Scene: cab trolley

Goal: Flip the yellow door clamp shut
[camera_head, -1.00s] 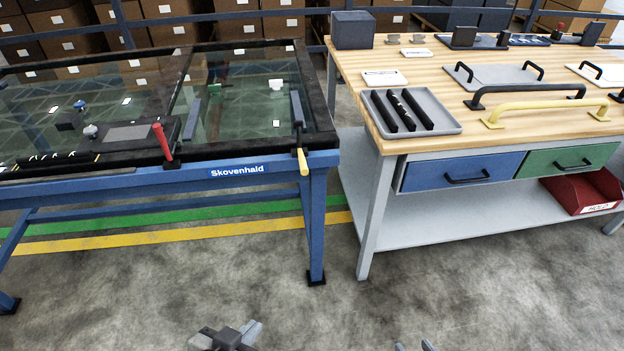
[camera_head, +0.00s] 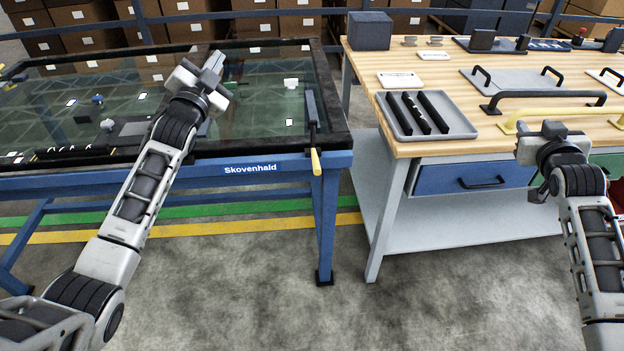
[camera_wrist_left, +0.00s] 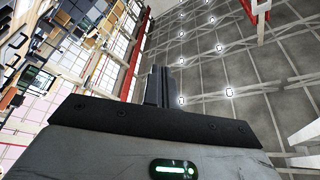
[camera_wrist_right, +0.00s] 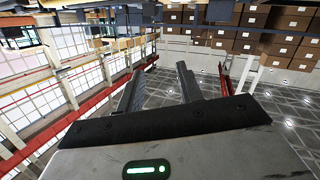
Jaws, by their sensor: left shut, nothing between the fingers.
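The yellow door clamp (camera_head: 316,161) sits at the front right corner of the blue trolley (camera_head: 270,172). Its yellow handle sticks out over the front edge and slopes down, and a dark bar (camera_head: 311,108) lies behind it over the glass door. My left gripper (camera_head: 214,66) is raised over the door, left of the clamp and apart from it. It is shut and empty, and its fingers are together in the left wrist view (camera_wrist_left: 160,87). My right gripper (camera_head: 553,130) is in front of the workbench, far right of the clamp. Its fingers are apart and empty in the right wrist view (camera_wrist_right: 160,88).
The wooden workbench (camera_head: 450,75) stands right of the trolley. It bears a grey tray (camera_head: 460,128) with black strips, black handles (camera_head: 545,95) and a yellow handle (camera_head: 525,118). A floor gap separates bench and trolley.

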